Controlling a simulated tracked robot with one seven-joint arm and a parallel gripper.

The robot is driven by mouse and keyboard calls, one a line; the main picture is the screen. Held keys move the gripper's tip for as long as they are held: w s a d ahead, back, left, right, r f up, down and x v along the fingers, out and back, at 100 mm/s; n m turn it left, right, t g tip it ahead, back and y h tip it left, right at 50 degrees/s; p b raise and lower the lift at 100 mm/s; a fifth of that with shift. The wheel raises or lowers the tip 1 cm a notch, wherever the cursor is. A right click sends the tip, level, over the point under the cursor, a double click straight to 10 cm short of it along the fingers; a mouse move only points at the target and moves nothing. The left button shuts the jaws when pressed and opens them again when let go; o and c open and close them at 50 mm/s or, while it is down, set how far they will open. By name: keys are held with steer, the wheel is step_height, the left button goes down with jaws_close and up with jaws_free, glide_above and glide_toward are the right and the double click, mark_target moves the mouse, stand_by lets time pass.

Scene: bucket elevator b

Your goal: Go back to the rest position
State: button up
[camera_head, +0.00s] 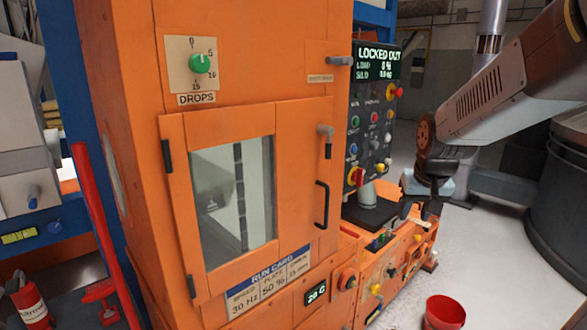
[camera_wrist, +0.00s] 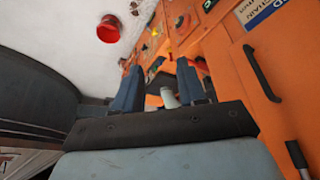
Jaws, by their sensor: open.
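My gripper (camera_wrist: 158,80) is open, with its two blue-grey fingers apart and nothing held between them in the wrist view. In the head view my gripper (camera_head: 418,192) is at the right of the orange machine (camera_head: 300,118), beside its control panel and above the lower orange ledge. My arm reaches in from the upper right. A pale grey cylinder (camera_head: 367,194) stands on a dark plate left of my gripper. In the wrist view a pale cylinder (camera_wrist: 168,97) shows beyond the gap between the fingers.
The machine's windowed door (camera_head: 233,200) is shut, with a black handle (camera_head: 321,204). The control panel (camera_head: 372,120) reads "LOCKED OUT". A red bucket (camera_head: 445,312) stands on the pale floor, which is open around it. A dark round tank (camera_head: 560,205) stands at the right.

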steer(key=s+a+r, duration=0.2)
steer(key=s+r, duration=0.1)
steer(key=s, duration=0.5)
steer(key=s+a+r+n+t, duration=0.1)
steer(key=s+r, duration=0.2)
steer(key=s, duration=0.5)
steer(key=shift+a+y, duration=0.3)
steer(key=shift+a, duration=0.1)
